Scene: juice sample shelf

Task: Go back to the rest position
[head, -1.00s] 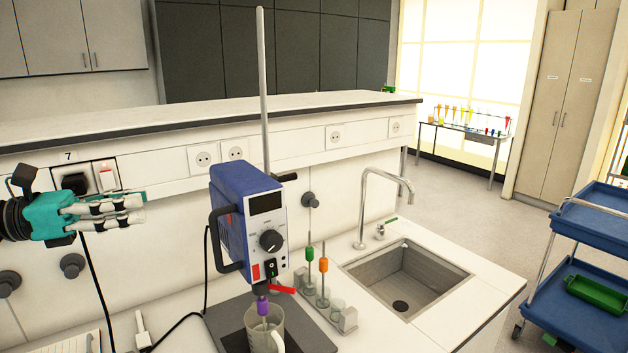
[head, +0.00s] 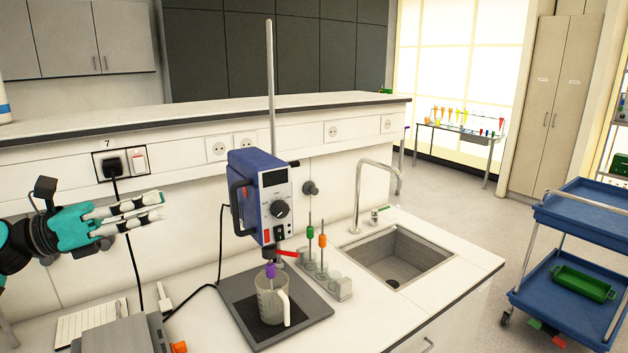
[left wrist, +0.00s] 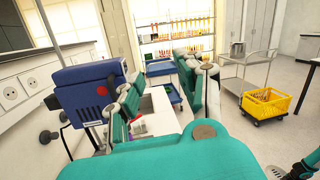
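My left gripper (head: 162,205), teal with pale and black fingers, is at the left of the head view. It is in the air in front of the wall panel, left of the blue stirrer (head: 262,200), and touches nothing. In the left wrist view (left wrist: 172,82) its fingers stand apart with nothing between them. A teal and dark part at the lower right corner of the left wrist view looks like my right gripper (left wrist: 303,166); most of it is cut off.
A glass beaker (head: 272,300) stands under the stirrer. A rack (head: 325,280) with green and orange pieces is beside it, left of the sink (head: 395,257). A blue cart (head: 580,300) stands at the right.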

